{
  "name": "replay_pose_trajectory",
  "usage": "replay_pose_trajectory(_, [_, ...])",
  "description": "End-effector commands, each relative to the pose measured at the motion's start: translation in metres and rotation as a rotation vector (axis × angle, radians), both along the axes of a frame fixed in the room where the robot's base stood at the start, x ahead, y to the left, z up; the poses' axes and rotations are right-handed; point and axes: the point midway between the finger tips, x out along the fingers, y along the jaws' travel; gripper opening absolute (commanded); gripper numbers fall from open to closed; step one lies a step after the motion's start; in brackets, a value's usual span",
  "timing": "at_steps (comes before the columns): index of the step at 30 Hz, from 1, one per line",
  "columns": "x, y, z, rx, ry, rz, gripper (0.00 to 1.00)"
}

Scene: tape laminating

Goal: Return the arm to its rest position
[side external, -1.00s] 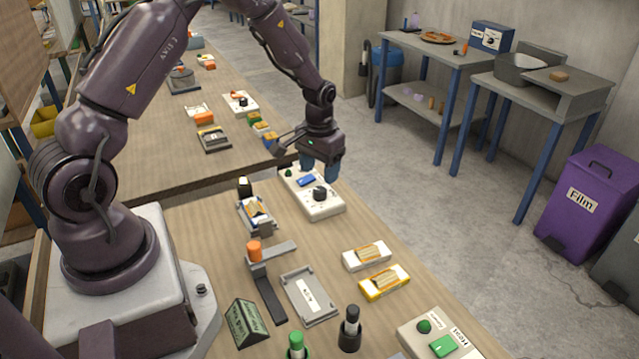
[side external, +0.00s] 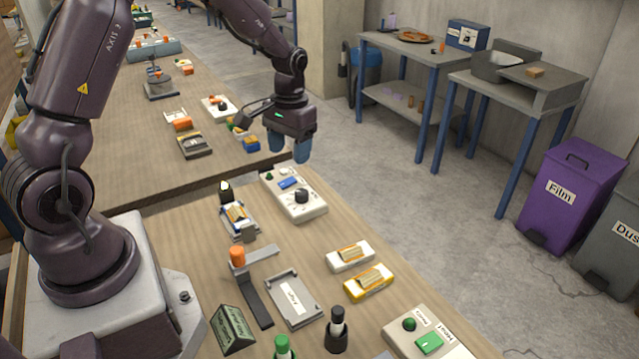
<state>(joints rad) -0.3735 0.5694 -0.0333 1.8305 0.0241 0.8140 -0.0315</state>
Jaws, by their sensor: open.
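My gripper (side external: 302,148) is at the upper middle of the side external view, with blue fingertips pointing down. It is open, and nothing shows between the fingers. It hangs in the air above and a little behind the far end of a white control box (side external: 307,211) with a black knob and a blue switch. The fingertips are apart from the box. My arm reaches over from the left, and its upper part is cut off by the top edge.
On the near table are a holder with an orange knob (side external: 237,254), a grey tray (side external: 294,298), white (side external: 350,255) and yellow (side external: 368,281) boxes, green (side external: 283,347) and black (side external: 336,329) stampers, and a heat control box (side external: 428,341). Bins stand right.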

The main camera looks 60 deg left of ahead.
Motion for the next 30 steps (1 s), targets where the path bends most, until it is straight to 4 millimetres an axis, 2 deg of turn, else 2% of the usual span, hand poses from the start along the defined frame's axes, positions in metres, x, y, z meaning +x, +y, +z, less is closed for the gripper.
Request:
replay_pose_trajectory(9, [-0.062, -0.055, 0.093, 0.037, -0.099, -0.107, 0.59])
replay_pose_trajectory(15, [-0.110, -0.089, 0.138, 0.066, -0.220, -0.190, 0.59])
replay_pose_trajectory(21, [-0.153, -0.116, 0.166, 0.087, -0.372, -0.271, 0.59])
replay_pose_trajectory(24, [-0.167, -0.124, 0.176, 0.093, -0.446, -0.304, 0.59])
replay_pose_trajectory(30, [-0.176, -0.133, 0.194, 0.102, -0.549, -0.341, 0.59])
